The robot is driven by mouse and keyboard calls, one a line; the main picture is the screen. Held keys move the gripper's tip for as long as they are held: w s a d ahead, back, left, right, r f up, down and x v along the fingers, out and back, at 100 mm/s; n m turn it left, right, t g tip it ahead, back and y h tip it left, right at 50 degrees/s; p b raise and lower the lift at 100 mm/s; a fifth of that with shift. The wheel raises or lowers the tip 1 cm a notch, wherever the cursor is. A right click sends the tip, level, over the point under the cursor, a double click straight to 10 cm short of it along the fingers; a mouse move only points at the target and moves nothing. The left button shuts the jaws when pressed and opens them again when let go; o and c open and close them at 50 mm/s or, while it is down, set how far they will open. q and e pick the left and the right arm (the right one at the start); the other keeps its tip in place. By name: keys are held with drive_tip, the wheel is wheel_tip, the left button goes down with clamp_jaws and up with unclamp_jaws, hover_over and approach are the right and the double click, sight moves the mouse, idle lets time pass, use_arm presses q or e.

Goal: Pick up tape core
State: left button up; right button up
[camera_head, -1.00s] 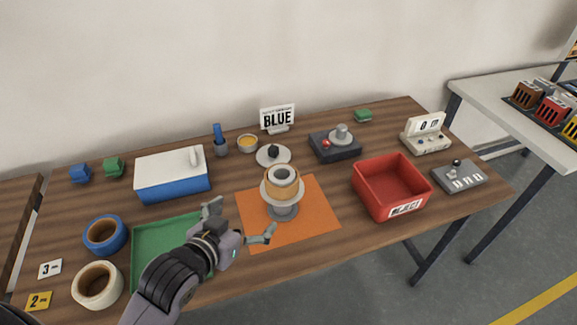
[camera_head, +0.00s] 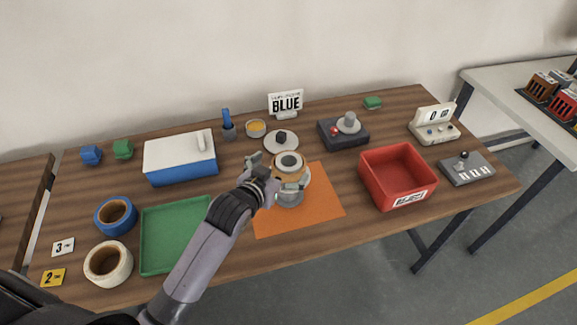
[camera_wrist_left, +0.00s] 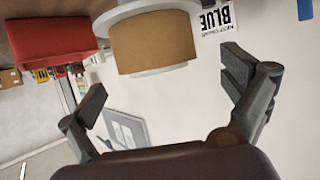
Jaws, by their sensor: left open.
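The tape core (camera_head: 289,163), a tan ring with a pale hub, sits upright on a grey round stand (camera_head: 289,198) over an orange mat (camera_head: 322,199). My left gripper (camera_head: 277,172) is open at the core, with one finger at its left and the other at its front right. In the left wrist view the tan core (camera_wrist_left: 153,43) with its pale flanges lies ahead of the open gripper (camera_wrist_left: 166,72), between the lines of its two fingers. I see no clear contact. The gripper partly hides the stand. My right gripper is not in view.
A red bin (camera_head: 433,184) stands right of the mat, a green tray (camera_head: 150,238) to the left. Blue (camera_head: 101,216) and cream (camera_head: 92,263) rolls lie far left.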

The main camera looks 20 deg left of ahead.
sight(292, 159)
use_arm(q)
drive_tip(key=x, duration=0.2)
drive_tip(key=p+x, duration=0.1)
drive_tip(key=shift+w+d, duration=0.25)
drive_tip(key=shift+w, duration=0.15)
drive_tip(key=shift+w+f, duration=0.25)
drive_tip(key=shift+w, duration=0.05)
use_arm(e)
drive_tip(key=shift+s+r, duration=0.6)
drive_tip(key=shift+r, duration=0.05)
use_arm(q)
drive_tip(key=shift+s, duration=0.1)
drive_tip(key=c, duration=1.1)
drive_tip(key=shift+r, duration=0.1)
